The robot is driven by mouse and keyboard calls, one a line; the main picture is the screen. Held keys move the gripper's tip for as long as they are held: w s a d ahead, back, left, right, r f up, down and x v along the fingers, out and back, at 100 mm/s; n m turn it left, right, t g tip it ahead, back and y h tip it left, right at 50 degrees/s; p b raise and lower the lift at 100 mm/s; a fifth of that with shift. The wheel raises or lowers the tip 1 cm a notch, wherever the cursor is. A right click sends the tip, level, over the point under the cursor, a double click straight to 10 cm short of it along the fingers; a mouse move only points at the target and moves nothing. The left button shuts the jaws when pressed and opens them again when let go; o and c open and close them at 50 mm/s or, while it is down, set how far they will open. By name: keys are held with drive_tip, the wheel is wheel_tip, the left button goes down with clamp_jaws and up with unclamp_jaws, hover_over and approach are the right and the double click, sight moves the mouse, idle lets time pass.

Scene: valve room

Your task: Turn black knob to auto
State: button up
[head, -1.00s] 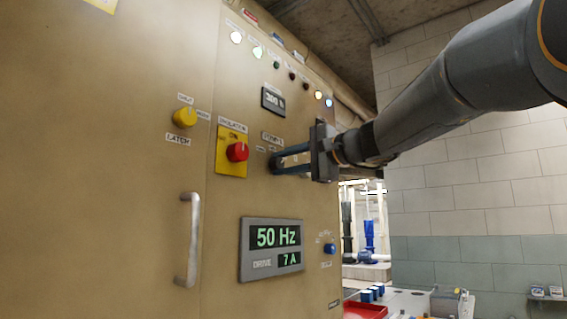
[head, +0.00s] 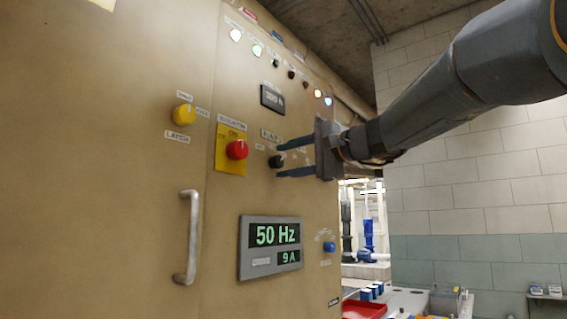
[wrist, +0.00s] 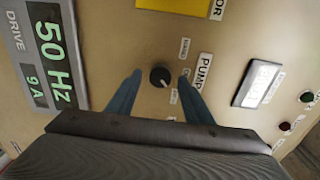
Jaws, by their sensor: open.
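The black knob (head: 275,162) is on the tan cabinet front, under the pump label, right of the red isolator knob. In the wrist view the black knob (wrist: 160,76) is round, and its white mark points to the lower right of that picture. In the wrist view a gap shows between the knob and each finger of my gripper (wrist: 160,75).
A red knob (head: 237,150) on a yellow plate and a yellow knob (head: 184,115) lie to the left. The drive display (head: 271,248) below reads 50 Hz and 9 A. A blue knob (head: 330,247) is at the lower right. A metal handle (head: 187,237) stands out on the door.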

drive_tip(key=b+v, duration=0.1)
drive_tip(key=v, duration=0.5)
drive_tip(key=shift+s+d, duration=0.15)
drive_tip(key=shift+r, duration=0.1)
